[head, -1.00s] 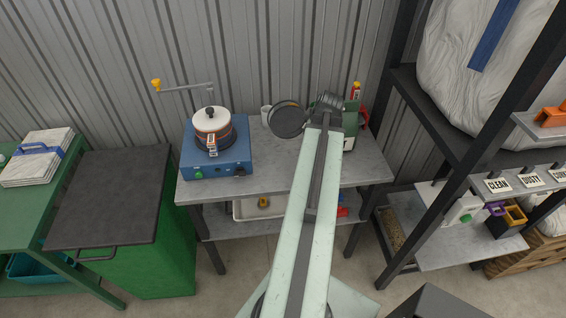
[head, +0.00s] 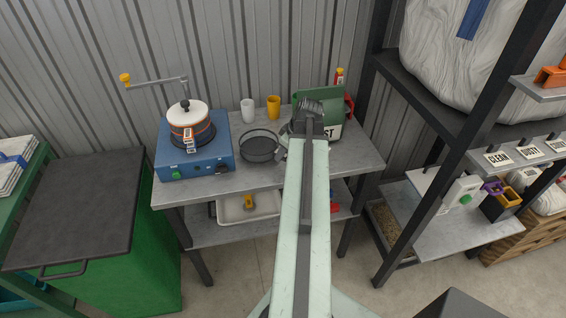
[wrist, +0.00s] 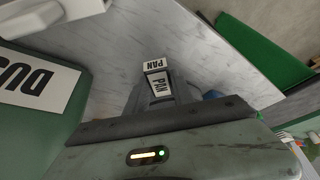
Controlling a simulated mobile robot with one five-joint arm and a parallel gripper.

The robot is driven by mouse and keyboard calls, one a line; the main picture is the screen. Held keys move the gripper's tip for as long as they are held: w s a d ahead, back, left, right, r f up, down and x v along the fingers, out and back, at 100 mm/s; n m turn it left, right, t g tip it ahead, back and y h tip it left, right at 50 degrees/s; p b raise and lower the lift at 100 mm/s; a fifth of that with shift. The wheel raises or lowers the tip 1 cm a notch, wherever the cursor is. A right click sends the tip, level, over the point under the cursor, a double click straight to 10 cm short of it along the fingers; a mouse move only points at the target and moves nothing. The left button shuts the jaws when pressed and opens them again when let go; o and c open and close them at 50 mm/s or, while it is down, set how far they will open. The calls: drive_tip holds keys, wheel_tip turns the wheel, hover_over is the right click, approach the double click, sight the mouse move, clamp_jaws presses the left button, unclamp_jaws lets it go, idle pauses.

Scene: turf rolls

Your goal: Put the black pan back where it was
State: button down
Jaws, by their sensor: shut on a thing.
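The black pan (head: 259,146) is level, on or just above the grey bench top, right of the blue stove; I cannot tell if it touches. Its open side faces up and it looks empty. My gripper (wrist: 155,98) is shut on the pan's handle, whose white PAN labels (wrist: 159,83) show in the wrist view. In the head view my arm hides most of the gripper and handle.
The blue stove (head: 222,156) with a white-and-orange pot (head: 187,117) stands left of the pan. A white cup (head: 248,110) and a yellow cup (head: 273,107) stand behind it. A green DUST bin (head: 330,112) is close on the right. Bare bench top (head: 235,181) lies in front.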

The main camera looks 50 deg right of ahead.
sight(283, 166)
wheel_tip(283, 166, down, 4)
drive_tip(key=b, duration=0.3)
drive_tip(key=shift+b, duration=0.3)
drive_tip(key=shift+r, duration=0.3)
drive_tip(key=c, duration=1.1)
unclamp_jaws()
drive_tip(key=p+v, duration=1.1)
drive_tip(key=v, duration=0.1)
drive_tip(key=shift+p, duration=0.35)
